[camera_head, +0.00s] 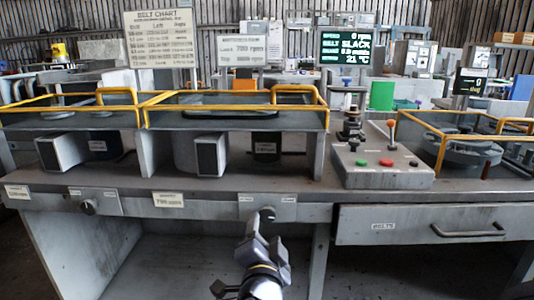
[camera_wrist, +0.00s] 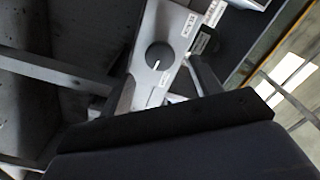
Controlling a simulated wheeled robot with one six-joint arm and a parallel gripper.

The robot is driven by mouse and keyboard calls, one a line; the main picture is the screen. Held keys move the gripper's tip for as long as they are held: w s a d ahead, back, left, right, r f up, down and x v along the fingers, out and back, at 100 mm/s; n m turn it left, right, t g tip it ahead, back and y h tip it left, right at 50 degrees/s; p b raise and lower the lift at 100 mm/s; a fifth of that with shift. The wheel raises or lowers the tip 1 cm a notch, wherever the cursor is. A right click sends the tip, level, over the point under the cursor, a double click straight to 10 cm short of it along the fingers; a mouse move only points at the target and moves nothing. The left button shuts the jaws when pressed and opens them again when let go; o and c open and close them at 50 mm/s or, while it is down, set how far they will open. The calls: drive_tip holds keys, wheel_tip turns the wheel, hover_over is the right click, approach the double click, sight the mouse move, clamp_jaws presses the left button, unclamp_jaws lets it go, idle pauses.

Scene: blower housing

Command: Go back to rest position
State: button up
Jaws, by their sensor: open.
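My gripper (camera_head: 265,243) is in front of the bench's front panel in the head view, low and near the middle. It points at the panel, and its tips are hard to make out at this size. In the wrist view my gripper (camera_wrist: 165,88) shows as dark fingers spread apart, with nothing between them but a view of the panel. A round dark knob (camera_wrist: 160,57) with a white pointer line sits on the pale panel ahead of the fingers. I see no contact with it.
The grey bench (camera_head: 215,188) spans the view. A belts drawer (camera_head: 380,227) with a protruding handle is to the right. A control box (camera_head: 385,170) with buttons and a lever stands on top. Yellow-railed guards (camera_head: 235,107) cover the left part. A screen (camera_head: 347,48) reads BELT SLACK.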

sight(266, 218)
drive_tip(key=w+b, duration=0.1)
drive_tip(key=w, duration=0.4)
drive_tip(key=shift+w+d, duration=0.15)
drive_tip(key=shift+w, duration=0.25)
drive_tip(key=shift+f, duration=0.1)
